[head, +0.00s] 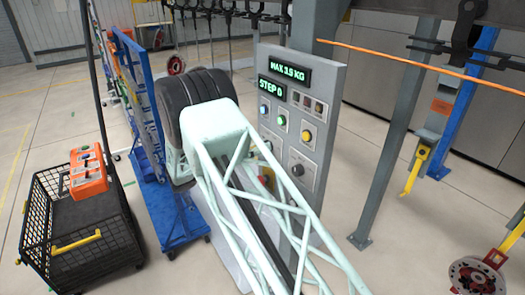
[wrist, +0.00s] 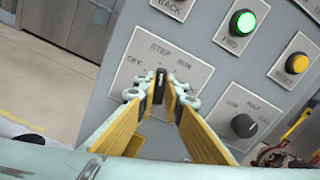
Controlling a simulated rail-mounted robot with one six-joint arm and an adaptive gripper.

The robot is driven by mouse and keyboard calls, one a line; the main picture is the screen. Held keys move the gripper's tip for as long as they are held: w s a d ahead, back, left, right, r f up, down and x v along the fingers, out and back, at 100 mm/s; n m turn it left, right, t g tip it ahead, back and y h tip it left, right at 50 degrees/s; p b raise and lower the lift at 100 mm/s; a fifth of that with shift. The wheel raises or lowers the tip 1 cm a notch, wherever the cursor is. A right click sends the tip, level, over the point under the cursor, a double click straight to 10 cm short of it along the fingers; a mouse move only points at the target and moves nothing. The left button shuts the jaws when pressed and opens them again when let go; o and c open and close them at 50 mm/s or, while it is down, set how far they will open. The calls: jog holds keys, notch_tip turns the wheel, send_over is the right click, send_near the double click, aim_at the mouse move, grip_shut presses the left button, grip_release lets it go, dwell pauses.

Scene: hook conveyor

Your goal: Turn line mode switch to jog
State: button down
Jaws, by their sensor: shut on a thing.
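The line mode switch (wrist: 161,76) is a small black knob on a light plate (wrist: 190,78) of the grey control panel (head: 318,150). The plate carries the labels OFF, STEP and RUN; a JOG label cannot be read. The knob stands roughly upright in the wrist view, but its exact setting is hard to tell. My gripper (wrist: 157,92), with yellow-padded fingers, is shut on the knob, one finger on each side. In the head view my pale green arm hides the gripper and this knob. A display on the panel reads STEP 0 (head: 272,89).
Next to the switch are a lit green button (wrist: 243,22), a yellow button (wrist: 297,63) and another black knob (wrist: 243,125). A black mesh cart (head: 70,215) with an orange box (head: 88,172) stands at left, beside a blue rack (head: 165,210). An overhead conveyor runs behind.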

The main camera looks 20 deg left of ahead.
jog(key=m+b, duration=0.6)
jog(key=b, duration=0.1)
jog(key=m+b, duration=0.6)
jog(key=b, duration=0.2)
jog(key=m+b, duration=0.6)
jog(key=b, duration=0.1)
jog(key=shift+s+d+f+b, duration=0.2)
jog(key=shift+d+f+b, duration=0.05)
jog(key=shift+b, duration=0.15)
jog(key=shift+m+b, duration=0.3)
jog(key=shift+m, duration=0.2)
dwell(0.3)
jog(key=c, duration=3)
grip_release()
jog(key=shift+s, duration=0.1)
jog(key=v, duration=1.2)
